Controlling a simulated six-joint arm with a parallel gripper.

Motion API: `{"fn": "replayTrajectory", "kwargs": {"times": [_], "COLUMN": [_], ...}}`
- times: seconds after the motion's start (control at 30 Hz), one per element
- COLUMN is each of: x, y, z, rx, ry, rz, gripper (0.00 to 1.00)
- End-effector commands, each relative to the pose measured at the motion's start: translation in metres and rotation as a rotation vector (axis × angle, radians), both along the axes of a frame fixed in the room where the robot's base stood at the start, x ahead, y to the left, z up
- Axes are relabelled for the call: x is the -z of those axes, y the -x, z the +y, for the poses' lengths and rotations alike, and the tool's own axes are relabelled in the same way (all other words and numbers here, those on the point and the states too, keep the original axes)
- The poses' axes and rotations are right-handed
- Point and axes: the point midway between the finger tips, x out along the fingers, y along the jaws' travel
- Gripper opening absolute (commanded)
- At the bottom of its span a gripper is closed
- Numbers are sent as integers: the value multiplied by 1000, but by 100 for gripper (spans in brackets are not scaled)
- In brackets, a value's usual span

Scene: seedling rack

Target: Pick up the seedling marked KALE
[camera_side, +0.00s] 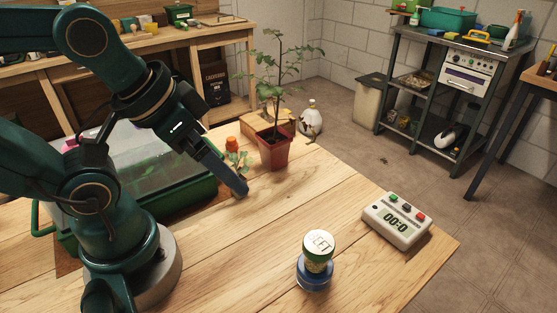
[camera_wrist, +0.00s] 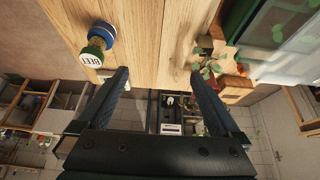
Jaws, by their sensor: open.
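No label reading KALE can be made out. A small leafy seedling (camera_side: 243,160) shows just behind my gripper (camera_side: 239,187) in the side view, partly hidden by it. In the wrist view its leaves (camera_wrist: 208,66) are beside the right fingertip, and no label on it is readable. A plug with a white-topped, green-rimmed marker (camera_side: 319,244) stands in a blue holder (camera_side: 314,281) at the table's front; in the wrist view the marker (camera_wrist: 91,57) seems to read BEET. My gripper, which also shows in the wrist view (camera_wrist: 158,73), is open and empty above the table.
A tall plant in a red pot (camera_side: 275,152) stands just right of my gripper. A white timer (camera_side: 397,219) reading 00:0 lies near the right table edge. A clear-lidded green tray (camera_side: 205,192) is at the left. The middle of the table is clear.

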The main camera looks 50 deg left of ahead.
Motion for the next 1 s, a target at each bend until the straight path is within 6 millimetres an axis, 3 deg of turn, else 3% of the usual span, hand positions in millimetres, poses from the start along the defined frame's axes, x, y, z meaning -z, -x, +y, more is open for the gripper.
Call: {"fn": "replayTrajectory", "kwargs": {"times": [0.03, 0.1, 0.2, 0.6, 1.0], "x": [0, 0, 0, 3, -11], "y": [0, 0, 0, 6, 9], "z": [0, 0, 0, 3, 56], "rx": [0, 0, 0, 47, 436], "ry": [0, 0, 0, -39, -465], "rz": [0, 1, 1, 34, 426], "gripper": [100, 73, 42, 42, 42]}}
